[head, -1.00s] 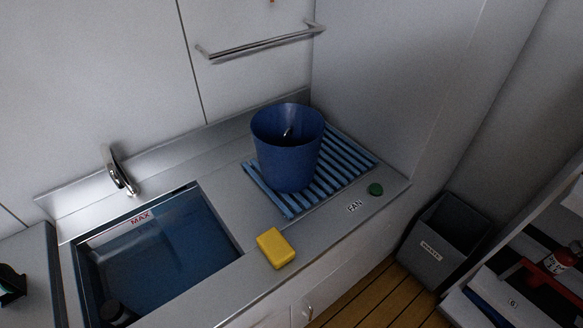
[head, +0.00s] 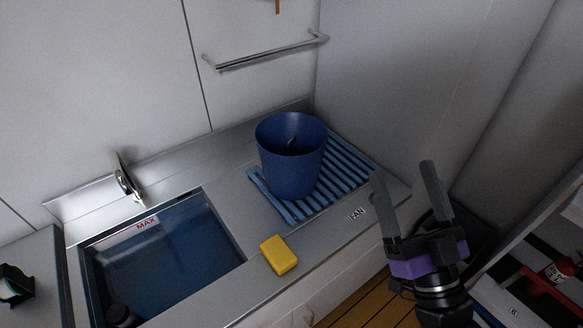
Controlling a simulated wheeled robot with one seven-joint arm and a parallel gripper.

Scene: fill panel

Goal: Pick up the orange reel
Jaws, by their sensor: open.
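No orange reel can be made out in the head view. A small orange-brown piece (head: 278,6) shows at the top edge above the wall rail, too cut off to identify. My gripper (head: 404,168) is at the right, fingers pointing up and apart, with nothing between them. It is in front of the counter's right end, to the right of the blue bucket.
A blue bucket (head: 291,168) stands on a blue slatted rack (head: 345,178). A rail (head: 270,51) crosses the wall. Shelves (head: 558,215) with a red bottle (head: 560,270) stand at right.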

